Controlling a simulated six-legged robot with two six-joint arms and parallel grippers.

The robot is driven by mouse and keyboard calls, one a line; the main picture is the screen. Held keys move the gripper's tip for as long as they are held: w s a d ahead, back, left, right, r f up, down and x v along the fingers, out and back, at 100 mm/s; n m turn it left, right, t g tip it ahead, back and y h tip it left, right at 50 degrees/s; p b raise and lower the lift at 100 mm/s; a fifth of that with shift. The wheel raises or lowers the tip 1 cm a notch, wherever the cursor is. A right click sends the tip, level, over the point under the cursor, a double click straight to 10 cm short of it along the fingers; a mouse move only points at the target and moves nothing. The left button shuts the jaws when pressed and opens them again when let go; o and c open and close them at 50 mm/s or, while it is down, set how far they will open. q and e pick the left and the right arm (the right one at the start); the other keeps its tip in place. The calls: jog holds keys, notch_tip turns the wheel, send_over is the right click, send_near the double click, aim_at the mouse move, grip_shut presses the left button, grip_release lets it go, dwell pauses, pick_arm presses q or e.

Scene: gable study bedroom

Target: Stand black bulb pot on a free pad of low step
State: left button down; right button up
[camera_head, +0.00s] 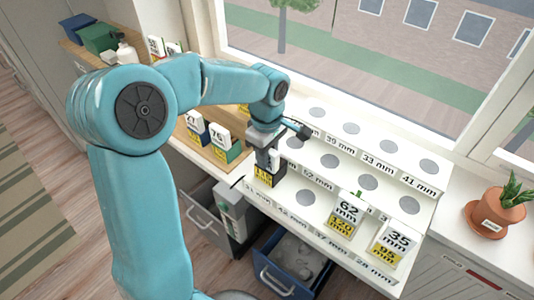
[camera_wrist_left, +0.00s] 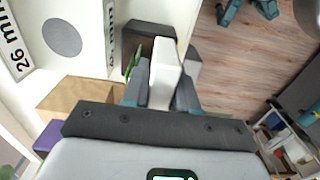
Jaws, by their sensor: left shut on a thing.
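My left gripper (camera_head: 266,143) is shut on the black bulb pot (camera_head: 265,181), which has a white and yellow label, at the left end of the white stepped rack's low step (camera_head: 312,225). In the left wrist view, the gripper (camera_wrist_left: 163,95) is around a white label card, with the dark pot (camera_wrist_left: 147,32) and green shoots beyond it. I cannot tell whether the pot's base touches the step. A bare grey pad (camera_head: 305,197) is right of it. A 62 mm pot (camera_head: 346,214) and a 35 mm pot (camera_head: 393,244) stand further right on this step. My right gripper is not in view.
The middle and top steps have bare grey pads (camera_head: 368,182). Labelled blue and green pots (camera_head: 226,150) stand on a wooden board to the left. A terracotta plant (camera_head: 494,215) is at the right. Open drawers (camera_head: 285,268) are below the rack.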

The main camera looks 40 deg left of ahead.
pick_arm(q)
jog(key=shift+f, duration=0.1)
jog(key=c, duration=0.9)
grip_release()
notch_tip(320, 180, up, 12)
jog(key=shift+r+p, duration=0.2)
jog(key=shift+p, duration=0.1)
jog(key=shift+s+f, duration=0.1)
